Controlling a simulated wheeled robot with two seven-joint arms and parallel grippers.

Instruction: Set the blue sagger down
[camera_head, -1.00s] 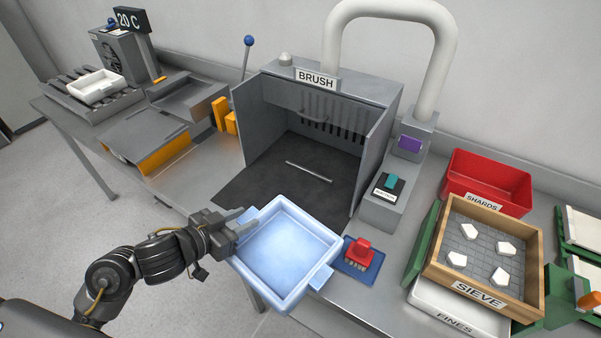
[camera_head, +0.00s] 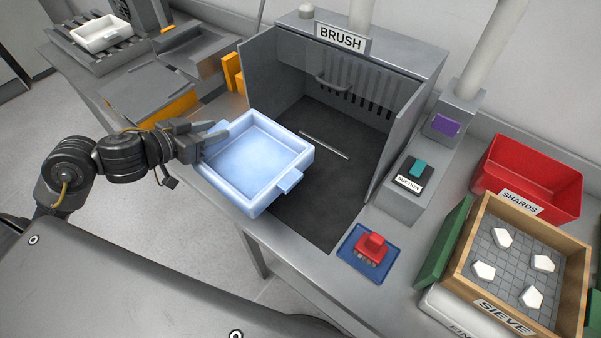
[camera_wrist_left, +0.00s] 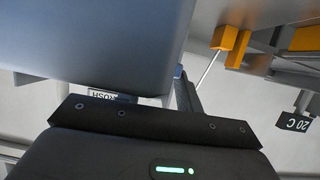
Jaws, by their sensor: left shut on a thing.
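The blue sagger (camera_head: 250,160) is a pale blue square tray with a tab on its near right side. My left gripper (camera_head: 212,143) is shut on its left edge. The sagger looks roughly level and empty, in front of the brush booth (camera_head: 320,120) and over part of its dark floor. I cannot tell whether its underside touches the bench. In the left wrist view the sagger (camera_wrist_left: 95,45) fills the upper left as a blurred blue-grey surface. My right gripper is not in view.
The booth has open side walls and a thin rod (camera_head: 324,145) on its floor. The wooden sieve (camera_head: 463,255) and red shards bin (camera_head: 530,178) are farther right. A white sagger (camera_head: 101,33) sits on rollers far left.

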